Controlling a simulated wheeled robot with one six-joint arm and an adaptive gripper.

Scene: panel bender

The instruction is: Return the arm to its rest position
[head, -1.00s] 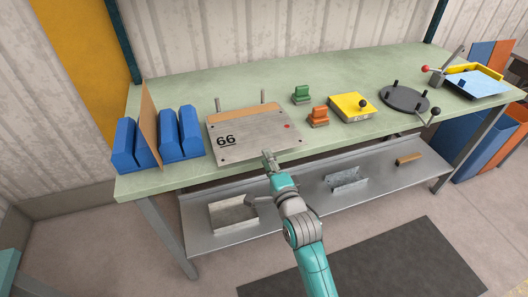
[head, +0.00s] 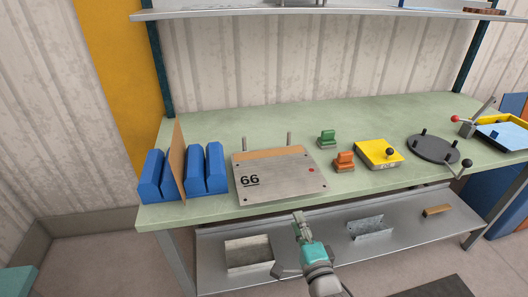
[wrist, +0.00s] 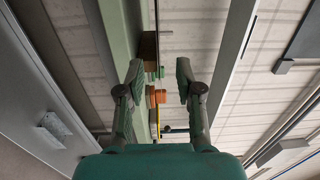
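My teal and grey arm reaches in from the bottom of the head view. My gripper (head: 299,217) is in front of the bench's front edge, below the plate marked 66 (head: 278,178). In the wrist view my gripper (wrist: 160,76) has its two fingers spread apart with nothing between them. The bench edge and the small green and orange blocks show beyond the fingers, at a distance.
The green bench (head: 390,115) holds blue blocks with a brown board (head: 178,160), a green block (head: 327,139), an orange block (head: 344,161), a yellow block (head: 378,153) and a dark disc (head: 433,149). A lower shelf (head: 310,262) carries metal parts.

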